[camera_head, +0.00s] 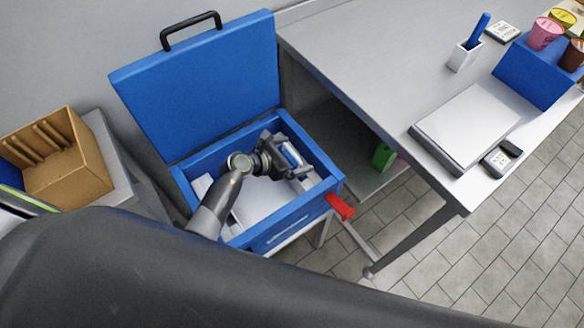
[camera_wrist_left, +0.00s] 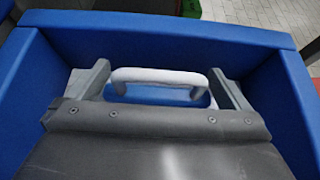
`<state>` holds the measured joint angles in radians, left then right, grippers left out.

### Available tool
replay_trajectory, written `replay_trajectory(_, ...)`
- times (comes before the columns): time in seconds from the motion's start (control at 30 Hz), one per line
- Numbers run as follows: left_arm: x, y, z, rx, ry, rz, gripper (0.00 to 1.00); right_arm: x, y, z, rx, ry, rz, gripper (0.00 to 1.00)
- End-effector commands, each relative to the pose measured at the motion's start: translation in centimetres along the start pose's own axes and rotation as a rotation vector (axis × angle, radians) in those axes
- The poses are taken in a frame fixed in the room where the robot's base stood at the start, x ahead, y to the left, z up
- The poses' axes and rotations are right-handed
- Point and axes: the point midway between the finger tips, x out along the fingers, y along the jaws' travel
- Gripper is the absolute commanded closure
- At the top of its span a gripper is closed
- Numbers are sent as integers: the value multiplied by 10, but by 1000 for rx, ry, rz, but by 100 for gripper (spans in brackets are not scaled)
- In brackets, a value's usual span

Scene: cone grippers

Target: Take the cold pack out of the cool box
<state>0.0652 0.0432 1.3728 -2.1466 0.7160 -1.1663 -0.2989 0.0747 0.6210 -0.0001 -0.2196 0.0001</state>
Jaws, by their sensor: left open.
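The blue cool box (camera_head: 290,226) stands with its lid (camera_head: 205,85) raised. My left gripper (camera_head: 297,166) reaches down inside it, near the far right inner wall. The cold pack (camera_head: 291,154) is beside the fingers, mostly hidden by them in the head view. In the left wrist view the cold pack (camera_wrist_left: 160,94) shows a white handle over a blue body. The open fingers of the left gripper (camera_wrist_left: 163,84) stand to either side of the handle, with a gap at each end. My right gripper is not in view.
The cool box walls (camera_wrist_left: 292,95) rise close around the gripper. A red part (camera_head: 341,206) sticks out at the box's right corner. A grey table (camera_head: 360,50) stands to the right, holding a flat silver device (camera_head: 467,125). A wooden rack (camera_head: 85,165) is at the left.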

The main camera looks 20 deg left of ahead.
Motion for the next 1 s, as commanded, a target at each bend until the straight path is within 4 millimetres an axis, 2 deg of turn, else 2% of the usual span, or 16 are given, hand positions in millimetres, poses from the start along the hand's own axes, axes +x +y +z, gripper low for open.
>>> replay_trajectory(0.1,0,0,0,0,0,0,1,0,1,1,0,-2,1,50)
replay_trajectory(0.6,-1,0,0,-1,1,0,66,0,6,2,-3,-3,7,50)
replay_trajectory(1.0,-5,0,8,1,-1,0,66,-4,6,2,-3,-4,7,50)
